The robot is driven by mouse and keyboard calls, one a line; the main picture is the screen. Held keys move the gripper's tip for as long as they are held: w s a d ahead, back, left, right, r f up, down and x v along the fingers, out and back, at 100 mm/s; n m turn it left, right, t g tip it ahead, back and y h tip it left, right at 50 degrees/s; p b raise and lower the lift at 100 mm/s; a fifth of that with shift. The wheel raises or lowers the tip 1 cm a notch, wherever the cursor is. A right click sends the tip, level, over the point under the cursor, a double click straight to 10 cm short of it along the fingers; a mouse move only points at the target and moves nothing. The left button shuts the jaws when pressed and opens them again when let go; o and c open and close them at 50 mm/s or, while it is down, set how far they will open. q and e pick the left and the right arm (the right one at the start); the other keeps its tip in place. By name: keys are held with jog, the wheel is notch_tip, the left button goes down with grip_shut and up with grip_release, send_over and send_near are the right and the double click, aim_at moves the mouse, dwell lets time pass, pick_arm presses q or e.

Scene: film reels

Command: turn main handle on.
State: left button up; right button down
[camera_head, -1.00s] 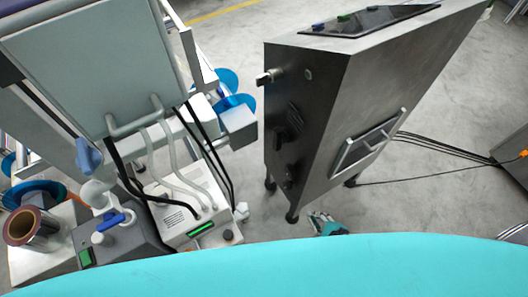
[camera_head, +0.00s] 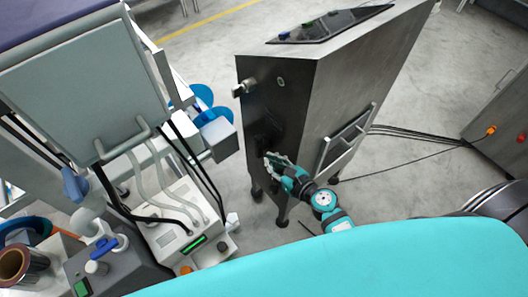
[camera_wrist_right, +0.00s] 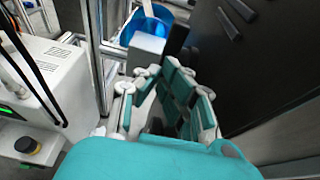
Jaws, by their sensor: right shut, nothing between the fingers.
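The steel cabinet (camera_head: 345,85) stands right of centre in the head view, with a dark front face. A black handle (camera_head: 264,138) is low on that face, partly hidden by my right gripper. My right gripper (camera_head: 270,160) is shut and empty close to the handle; I cannot tell whether they touch. In the right wrist view, the gripper (camera_wrist_right: 168,85) points forward beside the dark cabinet face (camera_wrist_right: 255,70). A dark bar, possibly the handle, shows just beyond its fingertips. My left gripper is not in view.
A knob-like silver fitting (camera_head: 244,88) sticks out higher on the cabinet face. A white machine (camera_head: 185,225) with hoses and a grey box (camera_head: 219,138) stand left of the cabinet. Black cables (camera_head: 415,137) run right across the floor. Open floor lies behind.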

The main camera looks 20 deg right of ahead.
aim_at(261, 146)
jog(key=shift+w+a+p, duration=0.15)
jog(key=shift+w+a, duration=0.2)
jog(key=shift+w, duration=0.55)
jog(key=shift+w+a+p, duration=0.15)
jog(key=shift+w+a, duration=0.15)
jog(key=shift+w, duration=0.55)
